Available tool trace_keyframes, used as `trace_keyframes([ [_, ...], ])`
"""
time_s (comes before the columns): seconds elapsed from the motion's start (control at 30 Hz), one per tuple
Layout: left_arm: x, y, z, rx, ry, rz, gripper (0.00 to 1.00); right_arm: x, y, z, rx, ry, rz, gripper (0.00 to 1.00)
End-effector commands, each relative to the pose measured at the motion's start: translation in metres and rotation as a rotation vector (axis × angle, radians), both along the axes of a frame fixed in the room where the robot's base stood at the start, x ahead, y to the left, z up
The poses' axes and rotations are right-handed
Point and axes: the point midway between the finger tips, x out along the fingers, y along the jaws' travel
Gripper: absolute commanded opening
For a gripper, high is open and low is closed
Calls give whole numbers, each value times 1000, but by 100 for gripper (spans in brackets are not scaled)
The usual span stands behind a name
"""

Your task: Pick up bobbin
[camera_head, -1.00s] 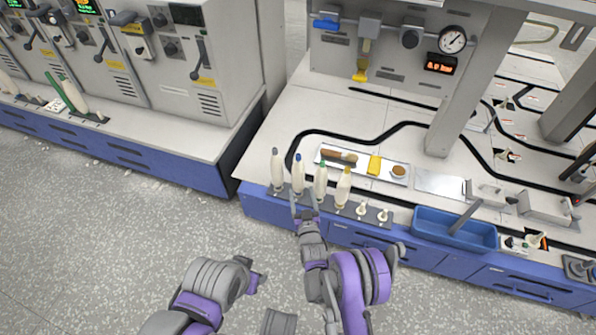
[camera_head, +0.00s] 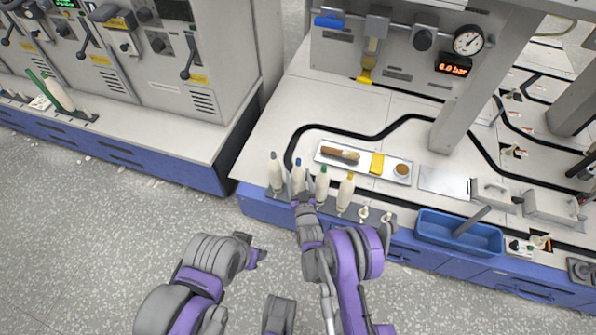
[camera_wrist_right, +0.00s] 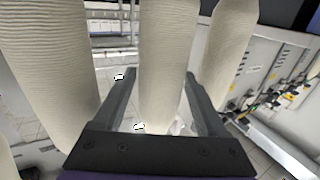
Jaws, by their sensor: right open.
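Several cream bobbins stand upright in a row on a dark rack (camera_head: 328,208) at the bench's front edge: one with a grey tip (camera_head: 275,172), one with a blue tip (camera_head: 298,178), one with a green tip (camera_head: 321,184) and one with a yellow tip (camera_head: 345,192). My right gripper (camera_head: 300,194) is open at the blue-tipped bobbin. In the right wrist view, a bobbin (camera_wrist_right: 164,60) stands between the spread fingers (camera_wrist_right: 160,108), with gaps visible on both sides. Neighbouring bobbins flank it closely. My left gripper (camera_head: 254,256) hangs over the floor; its jaws are unclear.
Behind the row lies a white tray (camera_head: 330,165) with a brown-handled tool, a yellow block and a small round item. Empty pegs (camera_head: 364,213) continue the rack to the right. A blue bin (camera_head: 430,232) sits further right. The side bench (camera_head: 165,140) holds another bobbin.

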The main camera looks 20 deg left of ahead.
Motion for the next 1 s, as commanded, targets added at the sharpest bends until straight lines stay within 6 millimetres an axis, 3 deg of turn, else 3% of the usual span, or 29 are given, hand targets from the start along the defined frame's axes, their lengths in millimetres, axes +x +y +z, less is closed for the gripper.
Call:
trace_keyframes([
  [0.17,0,0,0,0,0,0,50,0,0,0,0,0,0,73],
  [0.57,0,0,0,0,0,0,50,0,0,0,0,1,0,1],
  [0.83,0,0,0,0,0,0,50,0,0,2,0,0,0,0],
  [1.0,-2,0,8,0,-1,0,50,0,0,27,-1,0,0,0],
])
